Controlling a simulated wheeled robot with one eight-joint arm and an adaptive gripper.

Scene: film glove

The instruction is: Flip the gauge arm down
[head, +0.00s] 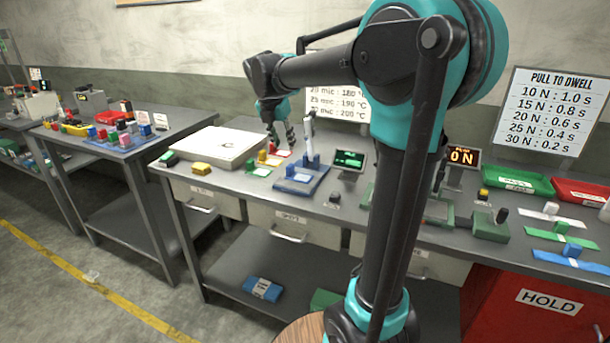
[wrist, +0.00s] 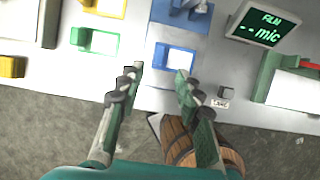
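The gauge is a blue base (head: 300,184) on the bench with an upright grey-white arm (head: 308,135) raised above it. My gripper (head: 281,138) is in the air to the left of the raised arm in the head view. In the wrist view, my gripper (wrist: 159,74) has its two fingers apart with nothing between them, below the white pad in the picture. The gauge arm's full length is not shown there.
A small display (wrist: 258,25) reading "FILM -- mic" stands right of the gauge, with a small button block (wrist: 226,92) near it. Yellow (wrist: 103,8) and green (wrist: 96,41) sample holders lie to the left. A white scale-like box (head: 212,146) sits further left.

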